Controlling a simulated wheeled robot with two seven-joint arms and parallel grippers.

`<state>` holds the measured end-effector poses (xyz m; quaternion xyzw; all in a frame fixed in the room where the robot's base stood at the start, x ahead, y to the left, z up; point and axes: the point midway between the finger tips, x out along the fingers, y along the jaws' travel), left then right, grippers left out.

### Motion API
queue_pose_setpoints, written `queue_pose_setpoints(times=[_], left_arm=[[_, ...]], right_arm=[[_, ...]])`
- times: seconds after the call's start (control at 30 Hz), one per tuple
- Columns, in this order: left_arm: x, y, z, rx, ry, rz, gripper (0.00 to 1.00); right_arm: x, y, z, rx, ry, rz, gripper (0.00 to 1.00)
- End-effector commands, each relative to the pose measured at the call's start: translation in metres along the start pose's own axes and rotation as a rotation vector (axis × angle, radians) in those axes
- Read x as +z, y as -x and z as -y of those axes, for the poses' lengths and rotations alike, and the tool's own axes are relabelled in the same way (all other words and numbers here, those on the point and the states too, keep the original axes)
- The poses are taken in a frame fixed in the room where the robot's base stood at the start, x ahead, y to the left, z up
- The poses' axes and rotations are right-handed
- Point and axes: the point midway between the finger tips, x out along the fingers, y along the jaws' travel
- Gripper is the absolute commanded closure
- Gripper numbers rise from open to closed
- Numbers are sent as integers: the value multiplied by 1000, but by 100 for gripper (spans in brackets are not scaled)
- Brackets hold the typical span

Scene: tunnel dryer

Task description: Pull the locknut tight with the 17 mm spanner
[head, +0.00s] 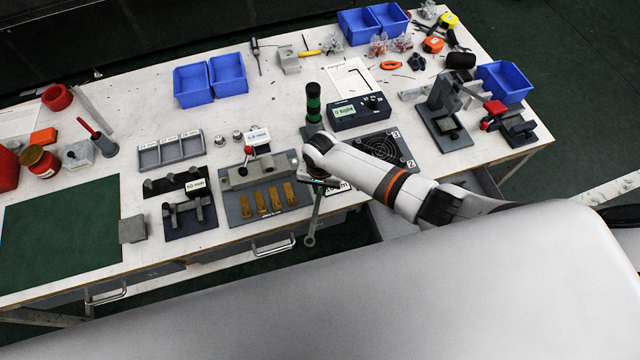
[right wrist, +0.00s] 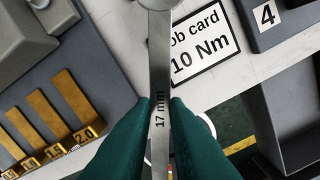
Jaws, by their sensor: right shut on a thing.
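My right gripper (head: 322,181) is shut on the 17 mm spanner (head: 314,215) above the bench's front edge. In the right wrist view the green fingers of the gripper (right wrist: 160,108) pinch the spanner's flat grey shank (right wrist: 160,60), marked "17 mm". In the head view the spanner's near end hangs out past the bench edge; its far end is hidden by my wrist. A grey fixture (head: 240,177) with a red-knobbed lever stands just left of the gripper. I cannot make out the locknut for certain. My left gripper is not in view.
Brass strips (head: 261,202) lie before the fixture. A job card (right wrist: 205,45) reading "10 Nm" lies beneath the spanner. A display box (head: 359,112) and a dark stack light (head: 313,103) stand behind my wrist. A green mat (head: 60,240) at left is clear.

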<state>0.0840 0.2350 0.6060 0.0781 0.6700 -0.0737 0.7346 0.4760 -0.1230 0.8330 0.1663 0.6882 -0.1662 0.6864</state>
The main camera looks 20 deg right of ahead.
Motion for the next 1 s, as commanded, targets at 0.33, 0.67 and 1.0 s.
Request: queue_pose_setpoints(times=[0.33,0.67,1.0], left_arm=[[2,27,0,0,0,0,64],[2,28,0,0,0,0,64],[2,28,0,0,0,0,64]], right_arm=[[0,31,0,1,0,0,100],[0,51,0,1,1,0,100],[0,54,0,0,0,0,100]])
